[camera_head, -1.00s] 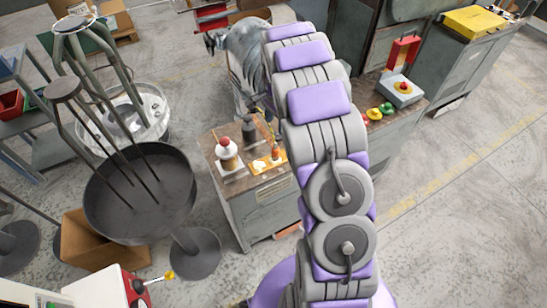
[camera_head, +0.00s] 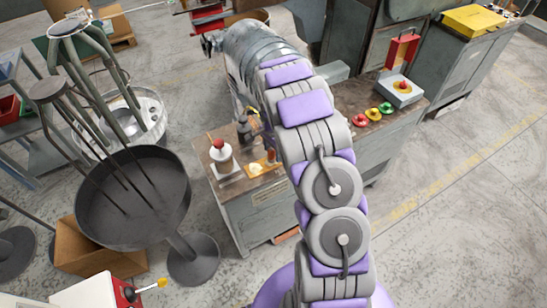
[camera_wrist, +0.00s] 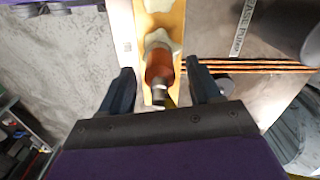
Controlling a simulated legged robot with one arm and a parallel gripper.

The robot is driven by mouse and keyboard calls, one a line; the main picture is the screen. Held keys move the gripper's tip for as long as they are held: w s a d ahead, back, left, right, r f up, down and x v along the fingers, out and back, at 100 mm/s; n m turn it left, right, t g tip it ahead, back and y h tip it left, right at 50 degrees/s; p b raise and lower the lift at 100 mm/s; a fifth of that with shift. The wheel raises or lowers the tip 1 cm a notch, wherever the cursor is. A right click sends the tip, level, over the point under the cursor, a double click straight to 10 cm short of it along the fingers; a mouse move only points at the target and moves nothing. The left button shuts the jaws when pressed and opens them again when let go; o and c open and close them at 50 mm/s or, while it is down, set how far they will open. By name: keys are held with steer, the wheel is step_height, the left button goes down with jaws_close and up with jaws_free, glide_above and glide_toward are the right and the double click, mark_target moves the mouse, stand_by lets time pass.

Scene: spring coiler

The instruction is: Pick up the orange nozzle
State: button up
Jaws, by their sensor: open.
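The orange nozzle (camera_wrist: 160,64) shows in the wrist view, with a pale cap-like end and a dark tip pointing toward my gripper. It lies over a yellow strip or tray (camera_wrist: 176,14). My gripper (camera_wrist: 160,72) is open, with one dark finger on each side of the nozzle. Gaps show between the fingers and the nozzle, and I cannot tell the height between them. In the head view the yellow tray (camera_head: 256,169) lies on the bench beside my arm. My gripper is hidden there behind the arm.
The bench (camera_head: 228,194) also holds a white bottle with a red top (camera_head: 220,151) left of the tray and a dark bottle (camera_head: 244,130) behind it. Colored buttons (camera_head: 372,114) and a red-and-grey control box (camera_head: 401,88) stand to the right. A dark round pan (camera_head: 135,205) stands left of the bench.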

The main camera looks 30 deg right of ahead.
steer(key=shift+a+f, duration=0.2)
steer(key=shift+f, duration=0.45)
steer(key=shift+a+f, duration=0.2)
steer(key=shift+f, duration=0.4)
steer(key=shift+a, duration=0.3)
steer(key=shift+d, duration=0.5)
steer(key=c, duration=0.6)
steer(key=shift+a, duration=0.25)
jaws_close()
